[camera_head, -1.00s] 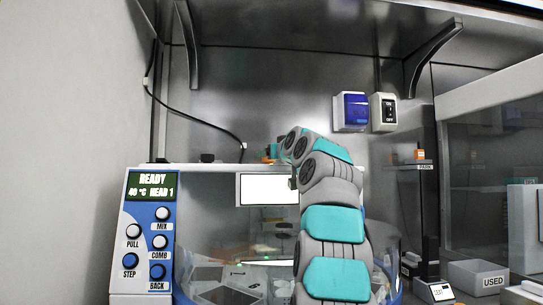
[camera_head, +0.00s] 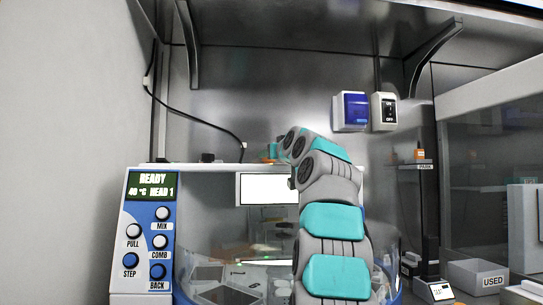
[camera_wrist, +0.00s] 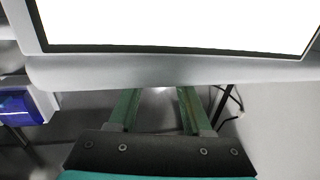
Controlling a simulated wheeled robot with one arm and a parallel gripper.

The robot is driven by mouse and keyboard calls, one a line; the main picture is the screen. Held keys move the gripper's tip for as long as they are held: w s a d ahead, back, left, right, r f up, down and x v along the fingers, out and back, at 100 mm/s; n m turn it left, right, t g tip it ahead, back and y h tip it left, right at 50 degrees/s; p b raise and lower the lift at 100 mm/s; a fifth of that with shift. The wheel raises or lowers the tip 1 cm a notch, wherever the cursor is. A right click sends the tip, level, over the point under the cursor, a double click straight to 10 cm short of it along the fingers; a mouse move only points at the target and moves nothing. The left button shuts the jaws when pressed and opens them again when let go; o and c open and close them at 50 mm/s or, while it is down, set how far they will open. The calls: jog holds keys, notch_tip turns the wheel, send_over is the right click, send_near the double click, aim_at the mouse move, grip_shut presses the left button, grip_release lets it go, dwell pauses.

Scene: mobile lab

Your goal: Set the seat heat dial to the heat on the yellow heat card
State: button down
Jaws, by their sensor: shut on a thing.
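My gripper (camera_wrist: 156,108) shows in the wrist view as two green fingers, a gap apart. Their tips pass out of sight behind the pale edge of a machine (camera_wrist: 180,72), so the thing held between them is hidden. In the head view my arm covers most of the gripper, which is near the machine's white top (camera_head: 215,166). I cannot make out the seat heat dial or the yellow heat card in either view. The machine's green display (camera_head: 151,186) reads READY, 40 °C, HEAD 1.
A blue-and-white panel (camera_head: 147,215) carries PULL, MIX, COMB, STEP and BACK knobs. A blank white screen (camera_head: 267,189) is beside my arm. A blue box (camera_head: 351,111) and an ON/OFF switch (camera_head: 385,112) are on the back wall. A USED bin (camera_head: 478,273) stands right.

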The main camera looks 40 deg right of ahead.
jog(key=shift+w+a+r+m+g+h+p, duration=0.15)
jog(key=shift+m+g+h+p, duration=0.15)
jog(key=shift+m+h+p, duration=0.25)
jog(key=shift+s+a+m+g+h+p, duration=0.1)
jog(key=shift+m+g+h+p, duration=0.2)
jog(key=shift+h, duration=0.45)
jog(key=shift+w+a+m+g+h+p, duration=0.1)
jog(key=shift+m+g+h+p, duration=0.7)
jog(key=shift+h, duration=0.5)
jog(key=shift+w+a+m+g+h, duration=0.15)
jog(key=shift+m+g+h, duration=0.65)
jog(key=shift+m, duration=0.05)
jog(key=shift+w+a+m+g+h, duration=0.1)
jog(key=shift+w+m+g+h, duration=0.05)
jog(key=shift+m+g+h, duration=0.65)
jog(key=shift+w+g+h, duration=0.1)
jog(key=shift+g+h, duration=0.2)
jog(key=shift+a+m+g+h, duration=0.1)
jog(key=shift+m+g+h, duration=0.4)
jog(key=shift+m+g, duration=0.35)
jog(key=shift+c, duration=1.7)
grip_release()
jog(key=shift+a, duration=0.1)
